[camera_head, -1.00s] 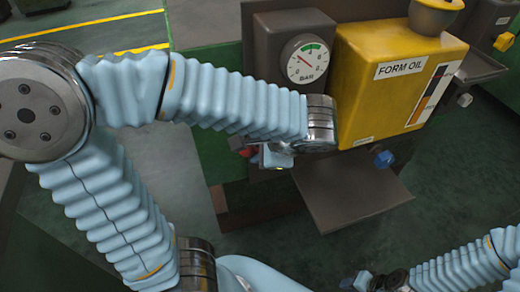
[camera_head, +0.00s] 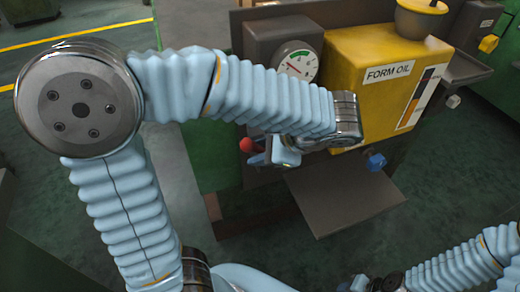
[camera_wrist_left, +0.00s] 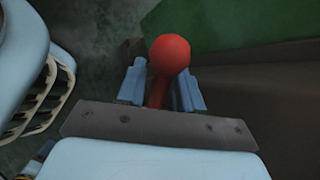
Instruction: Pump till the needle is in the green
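The pressure gauge (camera_head: 297,66) on the grey housing has a white dial with a green band along its top. Its red needle points up and left, to the left of the green. The pump handle shows as a red knob (camera_head: 247,146) below the gauge; it also shows in the left wrist view (camera_wrist_left: 170,54), with its red shaft between the fingers. My left gripper (camera_head: 263,156) is close around that shaft just below the knob, and the finger gap looks narrower than the knob. My right gripper (camera_head: 362,284) is at the bottom edge, small and partly cut off.
A yellow FORM OIL tank (camera_head: 345,52) stands right of the gauge. A blue knob (camera_head: 377,161) sits below it. A brown tray (camera_head: 345,200) juts out under the handle area. Open floor (camera_head: 450,190) lies to the right.

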